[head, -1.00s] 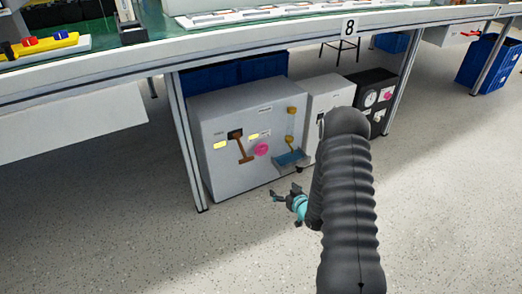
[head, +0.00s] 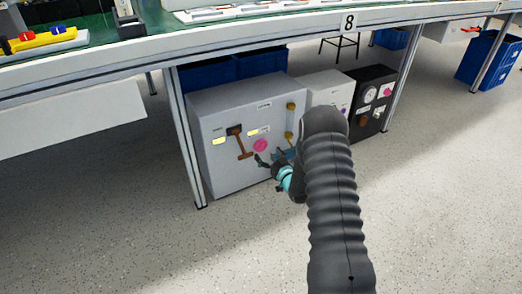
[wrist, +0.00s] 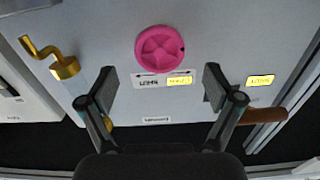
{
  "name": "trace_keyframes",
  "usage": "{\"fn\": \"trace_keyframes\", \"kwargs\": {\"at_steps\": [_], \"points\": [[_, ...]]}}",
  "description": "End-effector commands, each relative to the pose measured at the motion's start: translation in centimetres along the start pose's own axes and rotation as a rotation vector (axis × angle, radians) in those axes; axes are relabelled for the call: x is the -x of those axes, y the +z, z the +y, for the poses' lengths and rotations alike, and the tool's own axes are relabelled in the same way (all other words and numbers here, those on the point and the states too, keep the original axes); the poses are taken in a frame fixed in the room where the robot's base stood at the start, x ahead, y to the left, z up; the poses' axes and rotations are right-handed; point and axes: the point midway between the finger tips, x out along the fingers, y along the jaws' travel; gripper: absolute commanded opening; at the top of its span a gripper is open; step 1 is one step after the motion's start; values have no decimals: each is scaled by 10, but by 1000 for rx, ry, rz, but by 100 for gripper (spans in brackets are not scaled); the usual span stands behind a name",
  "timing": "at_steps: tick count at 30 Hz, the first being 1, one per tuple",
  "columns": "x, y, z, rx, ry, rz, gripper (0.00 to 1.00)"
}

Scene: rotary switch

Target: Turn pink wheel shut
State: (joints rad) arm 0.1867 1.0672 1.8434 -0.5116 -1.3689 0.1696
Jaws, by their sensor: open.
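The pink wheel (head: 260,146) is on the front of a grey cabinet (head: 215,172) under the workbench. In the wrist view the round pink wheel (wrist: 160,48) is at upper centre, beyond my fingertips. A white label and a lit yellow label (wrist: 180,81) sit just below it there; their text is upside down. My gripper (head: 268,158) is low and just right of the wheel in the head view. In the wrist view my gripper (wrist: 160,77) is open and empty, its two fingers spread wide, with no visible contact with the wheel.
A brown lever (head: 240,143) is left of the wheel in the head view; it also shows at right in the wrist view (wrist: 262,115). A brass tap (wrist: 65,67) is at left in the wrist view. Table legs (head: 187,140) flank the cabinets. The floor in front is clear.

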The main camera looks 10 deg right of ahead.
Motion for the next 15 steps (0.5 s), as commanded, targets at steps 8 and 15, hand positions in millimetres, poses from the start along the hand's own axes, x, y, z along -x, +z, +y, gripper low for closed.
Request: {"fn": "trace_keyframes", "kwargs": {"at_steps": [8, 15], "points": [[-36, 0, 0, 0, -1, 1, 90], [-43, 0, -1, 0, 0, -1, 90]]}}
